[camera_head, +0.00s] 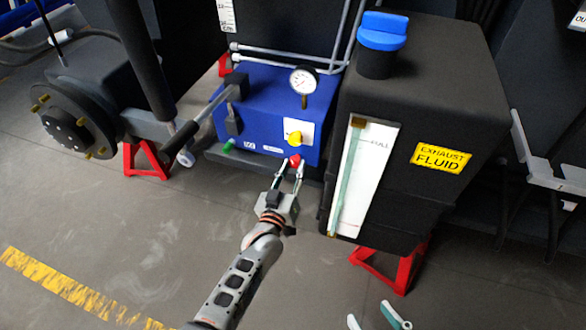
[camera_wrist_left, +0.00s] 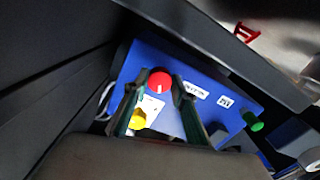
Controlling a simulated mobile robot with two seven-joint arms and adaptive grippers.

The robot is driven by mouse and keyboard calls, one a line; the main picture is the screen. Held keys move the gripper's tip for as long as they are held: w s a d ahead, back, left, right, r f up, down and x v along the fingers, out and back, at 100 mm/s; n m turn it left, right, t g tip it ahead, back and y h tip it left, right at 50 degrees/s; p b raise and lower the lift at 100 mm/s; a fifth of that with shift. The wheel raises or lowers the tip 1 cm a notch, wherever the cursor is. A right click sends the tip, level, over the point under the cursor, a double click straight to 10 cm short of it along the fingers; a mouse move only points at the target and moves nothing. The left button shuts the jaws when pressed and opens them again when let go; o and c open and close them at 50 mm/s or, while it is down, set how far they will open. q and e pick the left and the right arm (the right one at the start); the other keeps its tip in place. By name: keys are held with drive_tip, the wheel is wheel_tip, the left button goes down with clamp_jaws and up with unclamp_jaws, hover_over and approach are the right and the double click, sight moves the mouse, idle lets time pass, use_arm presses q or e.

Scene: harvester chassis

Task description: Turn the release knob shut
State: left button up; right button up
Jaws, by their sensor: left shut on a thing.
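The blue pump unit (camera_head: 262,92) stands between a wheel hub and a black tank. A red knob (camera_head: 295,160) sits low on its front, below a yellow knob (camera_head: 295,138) on a white plate. My left gripper (camera_head: 292,168) reaches up from below and is shut on the red knob. In the left wrist view the red knob (camera_wrist_left: 159,81), with a white mark on its face, lies between the two fingers. My right gripper (camera_head: 374,318) shows only its fingertips at the bottom edge, spread apart with nothing seen between them.
A green knob (camera_head: 229,146) is at the unit's lower left, near a grey lever (camera_head: 205,105). A pressure gauge (camera_head: 304,81) stands on top. The black tank (camera_head: 430,90) with a blue cap (camera_head: 383,30) stands close on the right. The floor in front is clear.

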sight(294, 141)
use_arm(q)
drive_tip(key=shift+m, duration=0.8)
drive_tip(key=o, duration=1.1)
drive_tip(key=shift+a, duration=0.1)
wheel_tip(294, 141, up, 10)
